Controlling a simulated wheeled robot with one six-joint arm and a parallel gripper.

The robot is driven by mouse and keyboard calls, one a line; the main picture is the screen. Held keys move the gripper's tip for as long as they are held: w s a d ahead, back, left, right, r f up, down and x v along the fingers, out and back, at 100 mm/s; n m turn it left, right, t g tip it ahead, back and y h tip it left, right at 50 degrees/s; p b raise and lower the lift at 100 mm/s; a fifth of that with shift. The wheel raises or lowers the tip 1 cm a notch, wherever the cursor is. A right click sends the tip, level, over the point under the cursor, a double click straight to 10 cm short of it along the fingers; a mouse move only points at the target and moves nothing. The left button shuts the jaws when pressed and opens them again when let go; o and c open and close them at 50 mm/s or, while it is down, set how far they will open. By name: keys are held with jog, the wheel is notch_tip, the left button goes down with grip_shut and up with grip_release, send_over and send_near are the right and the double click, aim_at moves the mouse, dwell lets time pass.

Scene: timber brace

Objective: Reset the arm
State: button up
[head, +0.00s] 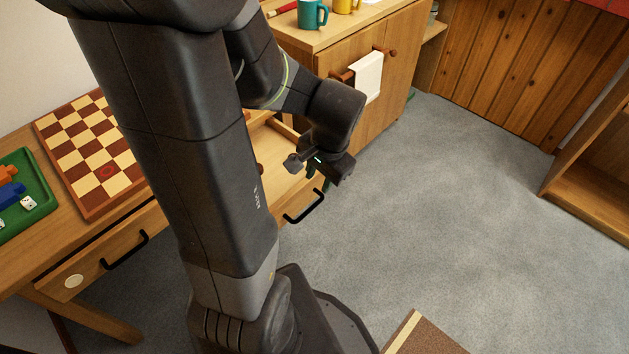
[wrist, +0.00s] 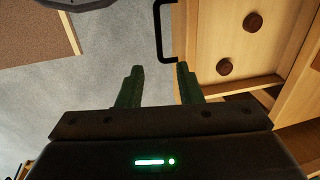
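My gripper (wrist: 158,85) shows in the wrist view with its two green fingers apart and nothing between them. In the head view my gripper (head: 318,185) is at the end of my bent arm, in front of an open wooden drawer (head: 288,185). The drawer's black handle (head: 304,207) is just below the fingers in the head view. In the wrist view the handle (wrist: 160,30) is beyond the fingertips, and I cannot tell whether they touch it. Part of the drawer is hidden behind my arm.
A chessboard (head: 88,150) and a green tray (head: 30,205) are on the desk at left. A second drawer (head: 110,258) is below. A cabinet (head: 375,70) with mugs and a towel (head: 368,77) stands behind. Grey carpet (head: 450,220) is clear at right.

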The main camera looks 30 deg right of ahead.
aim_at(310, 207)
jog(key=shift+s+r, duration=0.1)
jog(key=shift+r, duration=0.65)
jog(key=shift+f, duration=0.15)
jog(key=f+b, duration=0.1)
jog(key=f, duration=0.3)
jog(key=w+f+b, duration=0.1)
jog(key=f+b, duration=0.1)
jog(key=f, duration=0.3)
jog(key=w+f+b, duration=0.1)
jog(key=f, duration=0.3)
jog(key=shift+w+a+f+b, duration=0.1)
jog(key=shift+a+f+b, duration=0.15)
jog(key=shift+a+b, duration=0.15)
jog(key=shift+w, duration=0.1)
jog(key=shift+r, duration=0.1)
